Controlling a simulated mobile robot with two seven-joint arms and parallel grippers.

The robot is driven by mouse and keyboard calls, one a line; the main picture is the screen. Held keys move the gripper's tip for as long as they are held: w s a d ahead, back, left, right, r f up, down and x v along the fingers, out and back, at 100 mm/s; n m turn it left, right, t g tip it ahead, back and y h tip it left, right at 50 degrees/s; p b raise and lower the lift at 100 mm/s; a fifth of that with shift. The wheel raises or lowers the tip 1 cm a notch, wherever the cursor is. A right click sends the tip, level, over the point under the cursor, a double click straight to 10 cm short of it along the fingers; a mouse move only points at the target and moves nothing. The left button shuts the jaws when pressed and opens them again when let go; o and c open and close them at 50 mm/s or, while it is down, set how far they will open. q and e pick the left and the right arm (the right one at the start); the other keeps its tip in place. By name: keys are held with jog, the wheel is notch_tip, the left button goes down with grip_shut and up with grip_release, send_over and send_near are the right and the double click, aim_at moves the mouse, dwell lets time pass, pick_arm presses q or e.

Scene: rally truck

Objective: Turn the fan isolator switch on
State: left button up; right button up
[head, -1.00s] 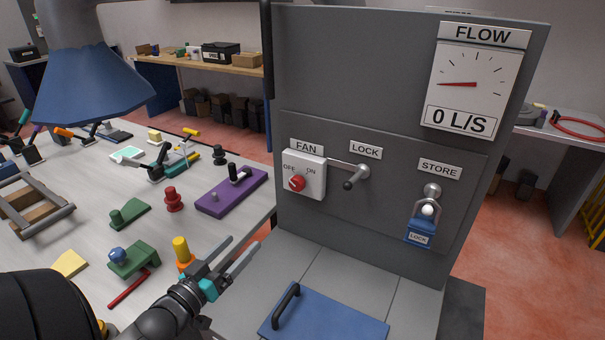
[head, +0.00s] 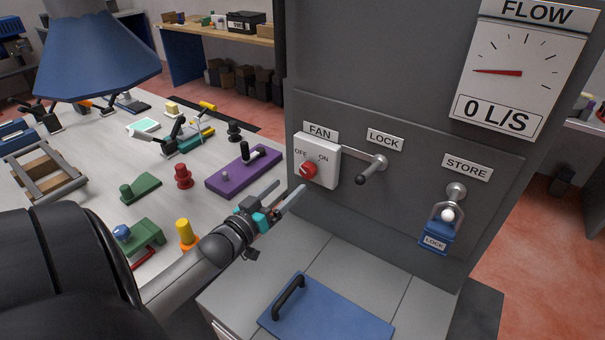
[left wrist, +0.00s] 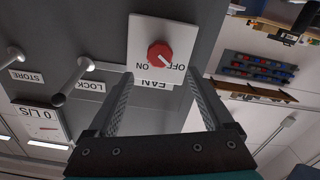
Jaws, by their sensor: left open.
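The fan isolator switch is a white box (head: 328,172) with a red knob (head: 308,170), under a FAN label on the grey panel. The knob's pale mark points toward OFF. The box (left wrist: 142,34) and red knob (left wrist: 160,54) also show, upside down, in the left wrist view, between and beyond the two fingers. My left gripper (head: 286,190) is open and empty, just left of and below the switch box, apart from the knob. Its fingers show in the left wrist view (left wrist: 162,100). My right gripper is not in view.
Right of the switch, a LOCK lever (head: 370,172) sticks out. A blue padlock (head: 436,236) hangs under STORE. The flow gauge (head: 515,75) reads 0 L/S. A blue hatch with a handle (head: 335,318) lies below. The workbench (head: 75,150) at left holds several fixtures.

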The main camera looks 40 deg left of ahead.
aim_at(305, 171)
pick_arm(q)
jog(key=shift+w+a, duration=0.25)
jog(key=shift+w, duration=1.65)
jog(key=shift+w+a, duration=0.2)
jog(key=shift+w, duration=1.65)
jog(key=shift+c, duration=0.2)
grip_shut()
